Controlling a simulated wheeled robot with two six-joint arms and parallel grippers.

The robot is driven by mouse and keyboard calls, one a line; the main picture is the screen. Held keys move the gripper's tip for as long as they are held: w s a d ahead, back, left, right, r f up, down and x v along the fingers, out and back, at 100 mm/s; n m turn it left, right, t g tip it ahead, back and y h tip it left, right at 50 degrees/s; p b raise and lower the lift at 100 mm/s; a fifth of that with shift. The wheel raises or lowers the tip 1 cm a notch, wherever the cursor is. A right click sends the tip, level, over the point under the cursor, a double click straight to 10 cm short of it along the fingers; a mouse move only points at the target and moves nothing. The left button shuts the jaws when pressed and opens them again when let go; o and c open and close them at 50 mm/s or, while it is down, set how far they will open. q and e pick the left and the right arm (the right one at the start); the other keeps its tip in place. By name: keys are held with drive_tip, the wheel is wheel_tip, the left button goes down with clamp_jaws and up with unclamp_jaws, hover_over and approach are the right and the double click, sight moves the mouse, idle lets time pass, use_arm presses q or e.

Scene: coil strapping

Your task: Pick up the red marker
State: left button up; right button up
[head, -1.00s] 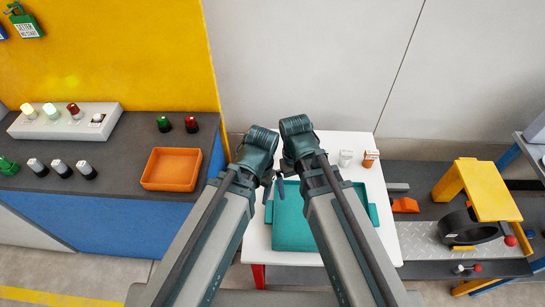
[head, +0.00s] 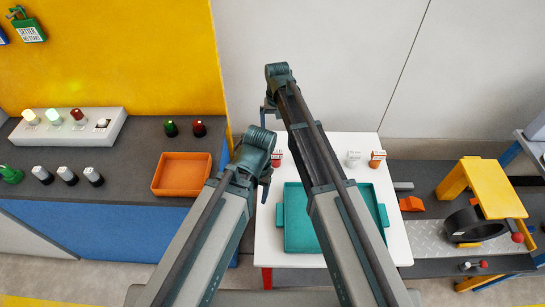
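A small red item with a pale top (head: 277,158) is on the white table (head: 398,238), at its back left, partly hidden by my arms. A red-topped dark cylinder (head: 199,128) stands on the grey counter. I cannot tell which of these is the red marker. My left gripper (head: 265,189) points down over the table's left edge, in front of the small red item. My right gripper (head: 264,113) is raised beyond it, against the wall, mostly hidden behind its wrist. Neither visibly holds anything, and finger openings are unclear.
A teal tray (head: 297,237) lies on the table below my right arm. A white item (head: 354,158) and an orange item (head: 377,159) stand at the back right. The counter holds an orange tray (head: 181,174) and a lamp panel (head: 68,127). A black coil (head: 465,223) is at right.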

sight(276, 151)
use_arm(q)
drive_tip(key=shift+f+b, duration=7)
use_arm(e)
drive_tip(key=shift+w+f, duration=0.15)
drive_tip(key=shift+f, duration=6.8)
use_arm(q)
drive_tip(key=shift+r, duration=0.1)
use_arm(e)
drive_tip(key=shift+r, duration=0.1)
drive_tip(key=c, duration=1.5)
use_arm(q)
drive_tip(key=shift+r, duration=0.1)
use_arm(e)
drive_tip(key=shift+r, duration=0.1)
